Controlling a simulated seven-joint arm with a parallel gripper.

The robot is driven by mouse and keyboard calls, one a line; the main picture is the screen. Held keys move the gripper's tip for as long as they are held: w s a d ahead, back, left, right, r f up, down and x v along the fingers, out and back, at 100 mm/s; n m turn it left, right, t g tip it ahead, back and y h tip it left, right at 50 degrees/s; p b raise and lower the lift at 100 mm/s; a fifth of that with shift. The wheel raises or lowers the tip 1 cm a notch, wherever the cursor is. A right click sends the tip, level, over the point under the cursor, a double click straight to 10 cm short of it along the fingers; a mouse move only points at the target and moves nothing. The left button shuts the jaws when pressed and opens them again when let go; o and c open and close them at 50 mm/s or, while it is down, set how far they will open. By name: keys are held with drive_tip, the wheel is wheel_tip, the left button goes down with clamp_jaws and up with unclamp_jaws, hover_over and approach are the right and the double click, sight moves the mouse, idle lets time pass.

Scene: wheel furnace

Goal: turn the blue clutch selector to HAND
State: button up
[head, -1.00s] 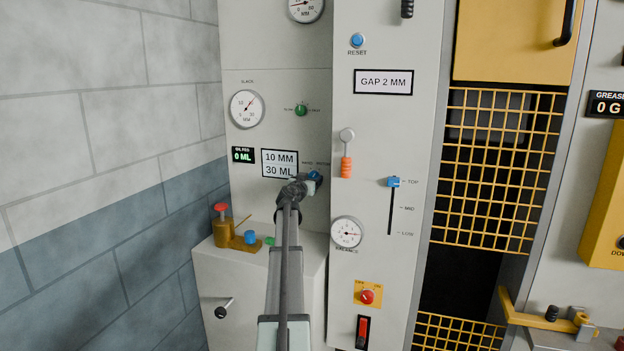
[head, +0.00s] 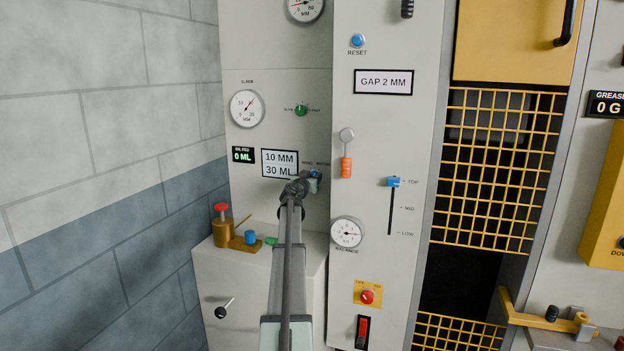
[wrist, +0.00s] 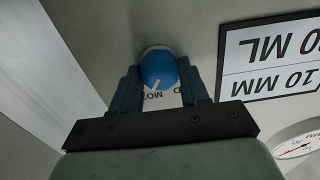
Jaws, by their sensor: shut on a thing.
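The blue clutch selector (wrist: 158,68) is a round knob on the grey panel, between my two fingers in the wrist view. Its white pointer line faces down and slightly left in that upside-down view, towards the partly hidden letters "MO". A "D" from the other label shows to the right. In the head view the selector (head: 315,174) is a small blue patch beneath the HAND and MOTOR labels, mostly covered by my gripper (head: 311,184). My gripper also shows in the wrist view (wrist: 159,76), shut on the selector, with one finger on each side.
A display reading 10 MM / 30 ML (head: 279,163) sits close left of the selector. A green knob (head: 301,110) is above. An orange-handled lever (head: 346,166) and the balance gauge (head: 346,232) are to the right. A brass oiler (head: 222,232) stands on the ledge lower left.

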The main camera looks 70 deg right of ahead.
drive_tip(key=shift+c, duration=0.9)
drive_tip(key=shift+w+n, duration=0.15)
drive_tip(key=shift+n, duration=6.95)
drive_tip(key=o, duration=1)
drive_tip(key=shift+o, duration=0.2)
drive_tip(key=shift+a, duration=0.1)
